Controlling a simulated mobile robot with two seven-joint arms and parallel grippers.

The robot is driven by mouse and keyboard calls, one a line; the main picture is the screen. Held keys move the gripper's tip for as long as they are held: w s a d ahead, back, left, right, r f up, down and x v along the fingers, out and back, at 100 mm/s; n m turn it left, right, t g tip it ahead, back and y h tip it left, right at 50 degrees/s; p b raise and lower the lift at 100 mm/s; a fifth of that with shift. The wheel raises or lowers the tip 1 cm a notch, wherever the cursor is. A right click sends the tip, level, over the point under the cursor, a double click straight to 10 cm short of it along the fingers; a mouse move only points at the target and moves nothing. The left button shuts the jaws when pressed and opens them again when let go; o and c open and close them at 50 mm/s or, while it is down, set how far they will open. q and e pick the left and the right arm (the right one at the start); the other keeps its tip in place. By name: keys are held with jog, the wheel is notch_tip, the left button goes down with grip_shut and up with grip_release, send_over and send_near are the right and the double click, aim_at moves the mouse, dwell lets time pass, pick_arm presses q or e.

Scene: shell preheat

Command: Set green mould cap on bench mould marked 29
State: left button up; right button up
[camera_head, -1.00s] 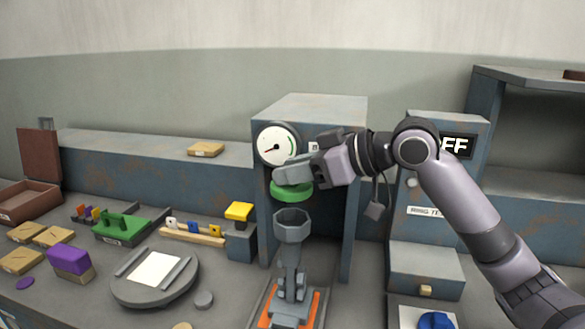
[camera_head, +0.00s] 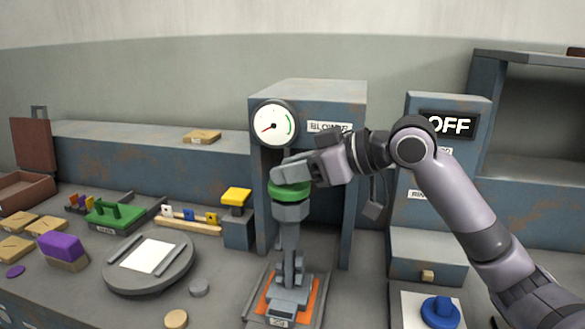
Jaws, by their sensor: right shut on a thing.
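The green mould cap (camera_head: 289,190) is in my right gripper (camera_head: 288,172), which is shut on it. The cap is at the top of the grey bench mould (camera_head: 290,213). It looks in contact with the mould's rim, but the gripper hides its upper side and I cannot tell whether it is fully seated. The mould stands upright on an orange-edged base in front of the blue cabinet. A small plate (camera_head: 278,322) at its foot is too small to read. My left gripper is not in view.
The blue cabinet with a dial gauge (camera_head: 273,123) stands close behind. A box with an OFF display (camera_head: 447,125) is to the right, above a blue knob (camera_head: 440,312). A round grey turntable (camera_head: 118,280), a green rack (camera_head: 116,213) and a purple-topped block (camera_head: 60,246) lie left.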

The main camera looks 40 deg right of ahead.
jog(key=shift+p, duration=0.4)
dwell(0.6)
jog(key=shift+f+b, duration=0.45)
jog(key=shift+f, duration=0.1)
dwell(0.4)
jog(key=o, duration=0.7)
jog(key=shift+o, duration=0.2)
jog(key=shift+s+d, duration=0.1)
jog(key=b+v, duration=0.3)
jog(key=v, duration=0.7)
jog(key=shift+s+r+b, duration=0.2)
jog(key=shift+s+b, duration=0.15)
jog(key=shift+d, duration=0.1)
